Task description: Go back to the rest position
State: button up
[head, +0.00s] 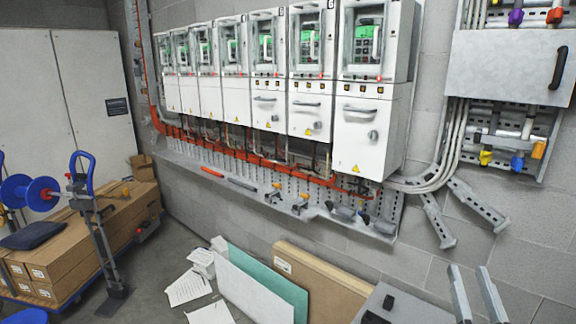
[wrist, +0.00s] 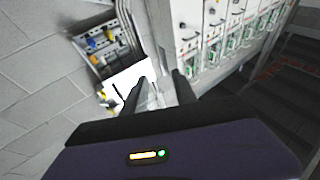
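My gripper (wrist: 157,82) points toward the wall in the wrist view, with its two dark fingers apart and nothing seen held between them. In the head view, two upright grey bars at the lower right look like the fingers of my gripper (head: 474,285); a gap shows between them. They stand in front of the grey block wall, below the wall box, apart from the cabinets. The rest of my arm is mostly out of view.
White drive cabinets (head: 371,130) line the wall above a perforated grey shelf (head: 225,170). A wall box with a grey cover (head: 505,65) is at upper right. Boards (head: 320,285) lean below. A cart with cardboard boxes (head: 75,250) stands left. Papers (head: 188,288) lie on the floor.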

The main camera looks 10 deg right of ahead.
jog(key=s+a+f+n+g+y, duration=0.1)
jog(key=s+a+f, duration=0.4)
jog(key=s, duration=0.5)
jog(key=s+a+f+n+g+y+b, duration=0.1)
jog(key=s+a+f+y, duration=0.3)
jog(key=s, duration=0.7)
jog(key=s+a+f+n+g+y+b, duration=0.1)
jog(key=s+a+f+n+g+y, duration=0.1)
jog(key=s+a+f, duration=0.6)
notch_tip(320, 180, down, 2)
jog(key=shift+s+a+f+g, duration=0.15)
jog(key=shift+s+g, duration=0.65)
jog(key=shift+s, duration=0.4)
jog(key=shift+o, duration=0.5)
